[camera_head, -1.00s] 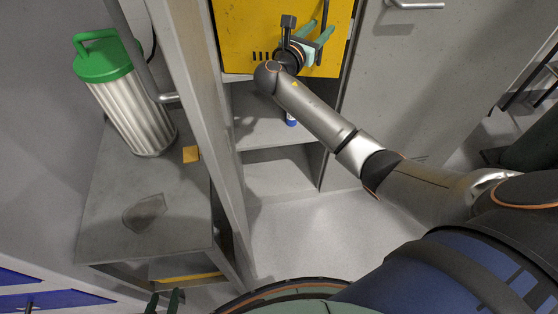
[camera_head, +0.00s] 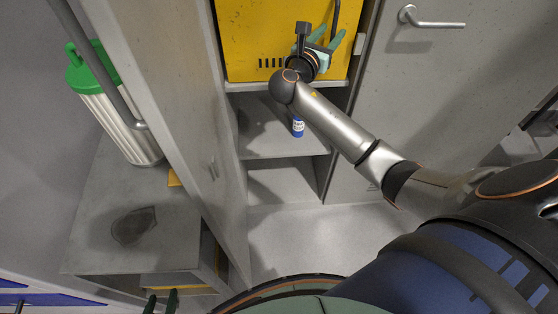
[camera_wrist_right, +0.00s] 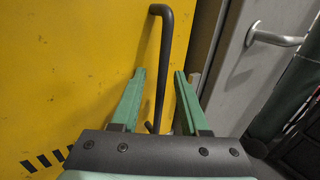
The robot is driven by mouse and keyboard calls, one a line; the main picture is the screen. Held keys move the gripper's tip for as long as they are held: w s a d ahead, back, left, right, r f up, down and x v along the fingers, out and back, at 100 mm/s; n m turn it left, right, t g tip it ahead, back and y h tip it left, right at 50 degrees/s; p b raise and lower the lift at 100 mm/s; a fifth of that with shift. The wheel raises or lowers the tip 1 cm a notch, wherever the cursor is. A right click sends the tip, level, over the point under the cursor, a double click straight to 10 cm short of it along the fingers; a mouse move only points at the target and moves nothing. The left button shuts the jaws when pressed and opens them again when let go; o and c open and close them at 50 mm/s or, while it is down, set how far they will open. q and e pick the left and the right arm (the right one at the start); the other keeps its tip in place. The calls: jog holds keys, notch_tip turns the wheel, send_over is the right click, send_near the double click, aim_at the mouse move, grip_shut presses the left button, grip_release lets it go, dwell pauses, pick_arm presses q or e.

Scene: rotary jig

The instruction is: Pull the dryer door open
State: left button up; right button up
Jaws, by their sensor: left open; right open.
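The dryer door is a yellow panel (camera_head: 265,30) with black stripe marks, at the top of the head view; it appears shut. It also fills the left of the right wrist view (camera_wrist_right: 65,70). Its dark bar handle (camera_head: 336,14) stands upright near the door's right edge. My right gripper (camera_head: 334,36) is open in front of the door. In the right wrist view the handle (camera_wrist_right: 165,50) runs between the two green fingers (camera_wrist_right: 160,74), with gaps showing on both sides. My left gripper (camera_head: 161,300) is open and empty at the bottom edge of the head view.
A grey door with a metal lever handle (camera_head: 430,22) stands right of the dryer. A tall grey panel (camera_head: 175,90) stands at left, beside a bench with a green-lidded canister (camera_head: 115,115).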

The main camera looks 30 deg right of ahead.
jog(key=shift+d, duration=0.15)
jog(key=v, duration=1.3)
jog(key=a+f+m+t+y, duration=0.15)
jog(key=f+y, duration=0.25)
jog(key=f, duration=0.4)
jog(key=a+f+m+y, duration=0.1)
jog(key=a+f+y, duration=0.25)
jog(key=f, duration=0.55)
jog(key=s+a+f+m+g+y, duration=0.1)
jog(key=s+a+f+m+y, duration=0.6)
jog(key=s+f, duration=0.3)
jog(key=shift+f+m+p, duration=0.35)
jog(key=shift+f+m, duration=0.4)
jog(key=shift+f, duration=0.1)
jog(key=shift+g+y, duration=0.25)
